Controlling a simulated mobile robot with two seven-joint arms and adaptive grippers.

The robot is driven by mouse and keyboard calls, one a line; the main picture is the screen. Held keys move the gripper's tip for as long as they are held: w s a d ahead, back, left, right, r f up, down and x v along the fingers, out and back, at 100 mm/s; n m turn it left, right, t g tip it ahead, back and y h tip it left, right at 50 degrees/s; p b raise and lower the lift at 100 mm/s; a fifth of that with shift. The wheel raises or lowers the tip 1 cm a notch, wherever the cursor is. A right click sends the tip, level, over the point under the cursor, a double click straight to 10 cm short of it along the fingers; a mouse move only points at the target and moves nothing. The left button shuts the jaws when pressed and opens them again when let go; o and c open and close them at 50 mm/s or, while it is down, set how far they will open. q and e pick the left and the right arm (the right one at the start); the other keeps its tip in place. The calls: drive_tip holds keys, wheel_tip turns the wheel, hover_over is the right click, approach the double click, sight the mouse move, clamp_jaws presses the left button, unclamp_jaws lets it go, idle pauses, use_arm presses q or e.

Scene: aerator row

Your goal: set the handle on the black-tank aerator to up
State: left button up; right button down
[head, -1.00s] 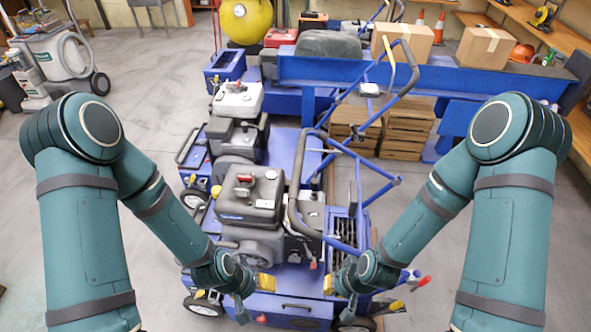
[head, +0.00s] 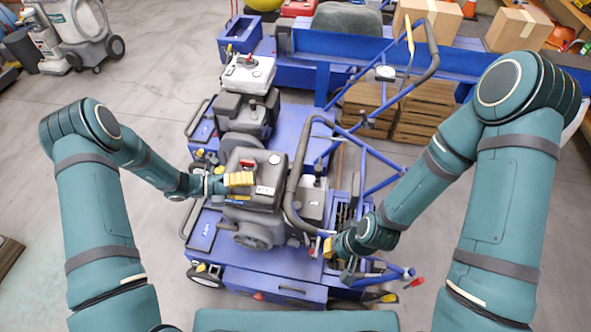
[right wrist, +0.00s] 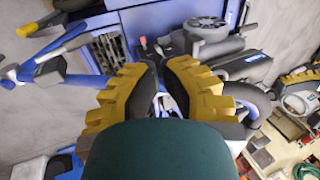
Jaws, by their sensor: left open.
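The black-tank aerator (head: 255,180) stands at the front of the row, with its dark tank and red switch showing. A black curved grip (head: 293,195) on blue tubes rises beside the tank. A second black grip (head: 433,62) stands higher at the right; I cannot tell for sure which machine each belongs to. My left gripper (head: 240,181) is open over the tank's top left, apparently empty. My right gripper (head: 329,248) is low by the aerator's right front; the right wrist view shows a narrow gap between its fingertips (right wrist: 160,66), with nothing clearly held.
A white-tank aerator (head: 248,75) stands just behind. A blue bench (head: 350,45) with cardboard boxes (head: 430,20) and wooden crates (head: 415,120) is at the back right. A wheeled grey machine (head: 75,35) stands at the far left.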

sight(295, 177)
use_arm(q)
drive_tip(key=shift+n+t, duration=0.5)
drive_tip(key=shift+n, duration=0.2)
drive_tip(key=x, duration=0.4)
drive_tip(key=w+r+b+x, duration=0.1)
drive_tip(key=x, duration=0.8)
drive_tip(key=shift+w+d+r, duration=0.1)
drive_tip(key=shift+w+r, duration=0.15)
drive_tip(key=shift+w, duration=0.05)
clamp_jaws()
